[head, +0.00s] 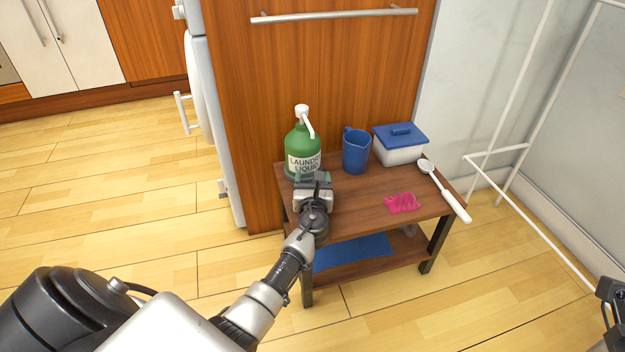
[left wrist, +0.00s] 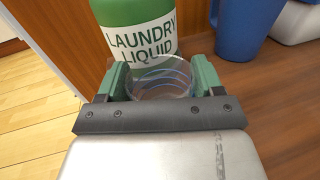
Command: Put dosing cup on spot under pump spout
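The clear dosing cup (left wrist: 160,82) with blue rings sits between the green fingers of my left gripper (left wrist: 161,78) in the left wrist view. The fingers press against its two sides. In the head view my left gripper (head: 313,180) is over the left front part of the small wooden table, and the cup is hard to make out there. Right behind it stands the green laundry liquid bottle (head: 302,149), with a white pump spout (head: 308,121) pointing toward the front right. I cannot tell whether the cup touches the table. The spot under the spout is hidden by my gripper.
On the table (head: 352,207) stand a blue jug (head: 356,152) and a white box with a blue lid (head: 400,146). A white drying rack (head: 520,148) stands beyond.

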